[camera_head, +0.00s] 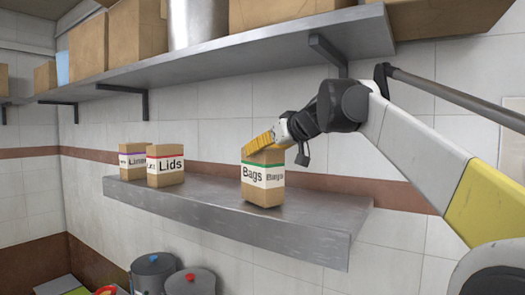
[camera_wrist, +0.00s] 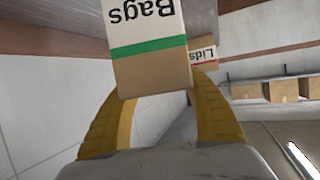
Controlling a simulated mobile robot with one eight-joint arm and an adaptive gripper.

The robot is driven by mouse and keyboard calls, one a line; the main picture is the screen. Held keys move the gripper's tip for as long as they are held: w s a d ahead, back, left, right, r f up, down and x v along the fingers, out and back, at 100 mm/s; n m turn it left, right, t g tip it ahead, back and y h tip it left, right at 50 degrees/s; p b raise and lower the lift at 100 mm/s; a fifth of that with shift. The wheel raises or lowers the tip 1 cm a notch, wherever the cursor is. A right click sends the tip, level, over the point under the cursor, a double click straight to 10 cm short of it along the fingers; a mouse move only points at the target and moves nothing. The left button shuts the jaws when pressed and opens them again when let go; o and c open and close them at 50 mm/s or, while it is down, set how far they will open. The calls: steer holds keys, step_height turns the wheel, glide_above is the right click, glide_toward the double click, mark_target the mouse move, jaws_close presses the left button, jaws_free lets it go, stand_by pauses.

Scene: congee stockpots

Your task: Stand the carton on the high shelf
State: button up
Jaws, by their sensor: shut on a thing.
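A brown carton (camera_head: 263,178) with a green stripe and a white "Bags" label is upright over the right part of the grey metal shelf (camera_head: 310,222). Its base appears to meet the shelf top, though I cannot tell for sure that it rests there. My gripper (camera_head: 260,144), with yellow fingers, is shut on the upper part of the carton. In the wrist view the carton (camera_wrist: 150,50) appears upside down between the two fingertips (camera_wrist: 162,84). The side of the carton away from the head camera is hidden.
A "Lids" carton (camera_head: 165,166) with a red stripe and a "Linen" carton (camera_head: 132,161) stand at the shelf's left end. Bare shelf lies between them and the Bags carton. A higher shelf (camera_head: 250,42) holds boxes and a metal pot. Lidded pots (camera_head: 190,282) stand below.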

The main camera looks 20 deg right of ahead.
steer(key=shift+f, duration=0.2)
steer(key=o, duration=1.4)
steer(key=shift+f, duration=0.15)
steer(key=shift+r, duration=0.25)
steer(key=b+v, duration=0.2)
steer(key=v, duration=1)
